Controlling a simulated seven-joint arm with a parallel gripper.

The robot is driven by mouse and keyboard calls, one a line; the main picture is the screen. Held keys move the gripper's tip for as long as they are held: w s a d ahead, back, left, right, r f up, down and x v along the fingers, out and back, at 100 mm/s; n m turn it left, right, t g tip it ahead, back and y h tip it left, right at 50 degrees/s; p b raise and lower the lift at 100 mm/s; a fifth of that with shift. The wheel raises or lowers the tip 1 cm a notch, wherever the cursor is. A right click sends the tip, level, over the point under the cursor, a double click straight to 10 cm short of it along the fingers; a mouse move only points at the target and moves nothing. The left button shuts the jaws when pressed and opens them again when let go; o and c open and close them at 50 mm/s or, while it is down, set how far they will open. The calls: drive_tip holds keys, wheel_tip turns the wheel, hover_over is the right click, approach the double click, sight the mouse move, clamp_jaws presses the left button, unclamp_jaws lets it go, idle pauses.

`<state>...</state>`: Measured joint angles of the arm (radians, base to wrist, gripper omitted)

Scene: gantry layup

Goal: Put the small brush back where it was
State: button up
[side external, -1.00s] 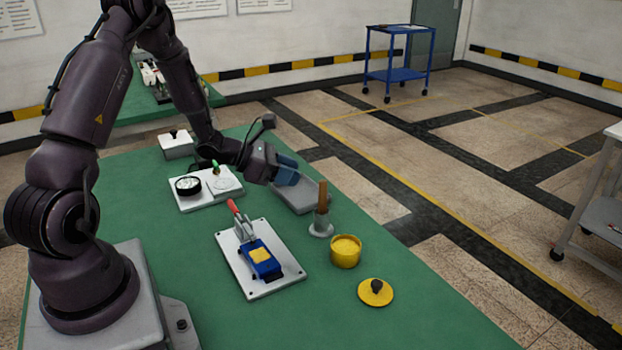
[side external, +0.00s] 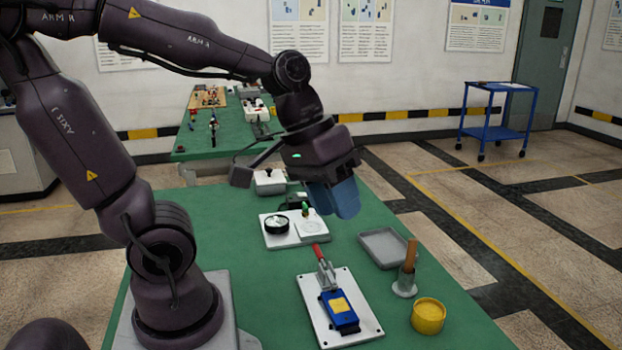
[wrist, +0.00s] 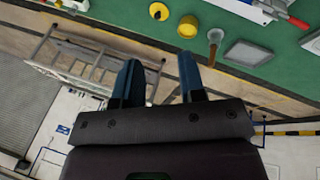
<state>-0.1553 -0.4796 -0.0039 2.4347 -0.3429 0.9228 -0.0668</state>
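The small brush shows as an upright wooden handle (side external: 411,251) in a grey holder (side external: 405,286) on the green table's right side. Its lower end is hidden inside the holder. The brush handle (wrist: 212,52) and holder (wrist: 216,35) also show in the wrist view, beyond the fingertips. My gripper (side external: 340,203) is in the air, above and to the left of the brush, clear of it. Its two blue fingers (wrist: 158,65) are apart with nothing between them.
A grey tray (side external: 391,244) lies behind the holder. A clamp fixture with a blue block (side external: 340,312) and a white plate with a dial (side external: 277,225) occupy the table's middle.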

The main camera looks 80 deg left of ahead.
drive_tip(key=shift+s+a+r+m+t+y, duration=0.25)
drive_tip(key=shift+s+r+m+y, duration=0.25)
drive_tip(key=shift+m, duration=0.25)
drive_tip(key=shift+s+a+r+m+t+y, duration=0.15)
drive_tip(key=shift+s+r+m+t+y, duration=0.3)
drive_tip(key=shift+m, duration=0.25)
drive_tip(key=shift+s+a+r+m+t+y, duration=0.2)
drive_tip(key=shift+s+r+m+y, duration=0.2)
drive_tip(key=shift+s+m, duration=0.25)
